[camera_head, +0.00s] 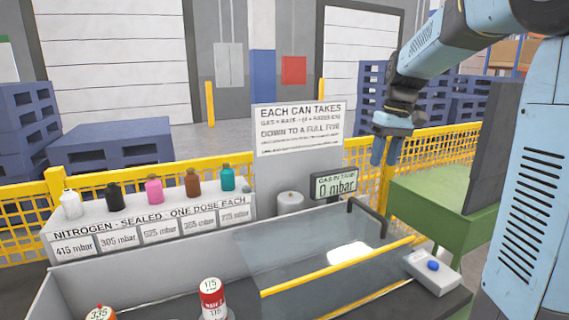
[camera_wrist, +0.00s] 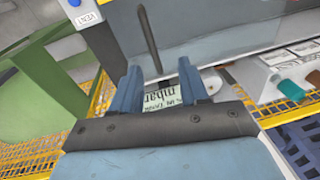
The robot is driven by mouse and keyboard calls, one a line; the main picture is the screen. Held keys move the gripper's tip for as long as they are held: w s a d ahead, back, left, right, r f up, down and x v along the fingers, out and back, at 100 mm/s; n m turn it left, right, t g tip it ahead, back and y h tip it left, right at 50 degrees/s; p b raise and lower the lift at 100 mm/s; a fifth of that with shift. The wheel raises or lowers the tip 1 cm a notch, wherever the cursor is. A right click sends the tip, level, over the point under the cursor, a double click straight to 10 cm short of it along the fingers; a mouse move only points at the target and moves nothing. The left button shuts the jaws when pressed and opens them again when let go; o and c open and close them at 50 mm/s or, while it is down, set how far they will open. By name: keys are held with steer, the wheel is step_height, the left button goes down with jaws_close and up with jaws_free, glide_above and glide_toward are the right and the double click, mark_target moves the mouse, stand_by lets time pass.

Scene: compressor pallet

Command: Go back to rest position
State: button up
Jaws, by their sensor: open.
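My gripper (camera_head: 387,150) hangs at the right of the head view, above the yellow fence and to the right of the "0 mbar" display (camera_head: 335,185). Its two blue fingers are apart with nothing between them. In the wrist view my gripper (camera_wrist: 160,85) shows open, and part of the display (camera_wrist: 165,98) shows beyond the fingertips. The arm is bent and raised over the right side of the bench. No held object shows in either view.
A bench with a clear panel (camera_head: 300,245) and yellow bar lies below. Several bottles (camera_head: 153,190) stand on a labelled shelf at left. Two cans (camera_head: 212,298) are in front. A box with a blue button (camera_head: 432,271) and a green table (camera_head: 430,195) are at right.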

steer(key=s+a+f+m+t, duration=0.1)
steer(key=s+m+t, duration=0.1)
steer(key=s, duration=1)
steer(key=s+a+f+m+t+h, duration=0.1)
steer(key=s+a+f+t, duration=0.1)
steer(key=s, duration=1)
steer(key=shift+s+a+m+t+h, duration=0.2)
steer(key=shift+s+m+t+h, duration=0.15)
steer(key=shift+t, duration=0.35)
